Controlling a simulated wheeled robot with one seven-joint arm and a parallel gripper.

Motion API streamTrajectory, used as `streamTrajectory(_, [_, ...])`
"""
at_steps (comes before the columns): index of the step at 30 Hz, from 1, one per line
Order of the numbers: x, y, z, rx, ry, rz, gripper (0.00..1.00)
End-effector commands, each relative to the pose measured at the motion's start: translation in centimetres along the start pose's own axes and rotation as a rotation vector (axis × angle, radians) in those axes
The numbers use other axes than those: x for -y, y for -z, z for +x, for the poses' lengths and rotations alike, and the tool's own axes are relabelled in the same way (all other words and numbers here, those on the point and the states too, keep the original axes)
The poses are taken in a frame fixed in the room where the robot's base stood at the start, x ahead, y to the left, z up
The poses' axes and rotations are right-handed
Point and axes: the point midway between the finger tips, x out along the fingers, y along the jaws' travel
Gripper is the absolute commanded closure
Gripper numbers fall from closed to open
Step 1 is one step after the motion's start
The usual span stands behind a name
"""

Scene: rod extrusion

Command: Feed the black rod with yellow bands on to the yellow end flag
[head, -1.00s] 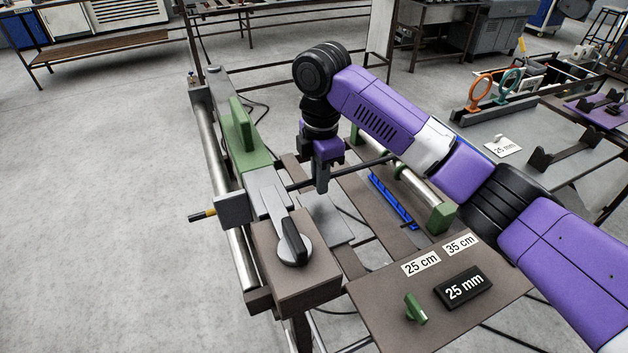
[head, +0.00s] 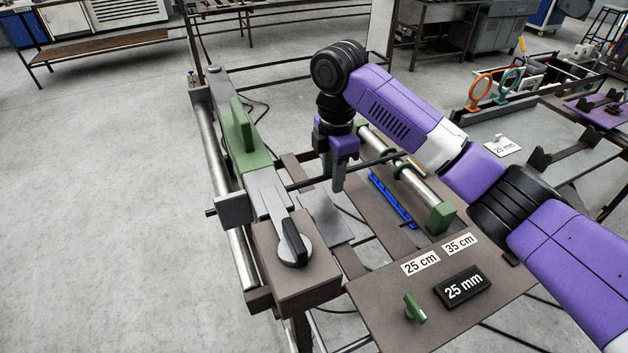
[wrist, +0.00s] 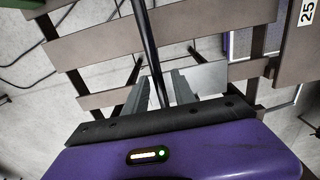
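The black rod (head: 375,162) runs from the grey block (head: 234,210) at left, under my arm, toward the upper right. Only a short black stub (head: 210,212) of it sticks out left of the block, and no yellow band shows there. My gripper (head: 338,188) is around the rod right of the block. In the wrist view the rod (wrist: 147,45) passes between the two fingers (wrist: 160,85); the gripper appears shut on it.
A black-handled lever (head: 292,245) and a green upright part (head: 242,125) stand along the machine at left. Steel rollers with green ends (head: 439,217) and a blue strip (head: 393,203) lie right of my gripper. A 25 mm block (head: 465,287) and green knob (head: 414,308) are at the front.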

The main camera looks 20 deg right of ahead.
Motion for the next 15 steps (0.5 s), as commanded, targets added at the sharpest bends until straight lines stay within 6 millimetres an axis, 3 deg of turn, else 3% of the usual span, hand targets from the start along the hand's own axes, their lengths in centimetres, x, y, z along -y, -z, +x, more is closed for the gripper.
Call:
streamTrajectory(10, [0.0,0.0,-0.1,0.0,0.0,0.0,0.63])
streamTrajectory(15, [-0.1,0.1,-1.9,-0.001,-0.003,-0.001,0.63])
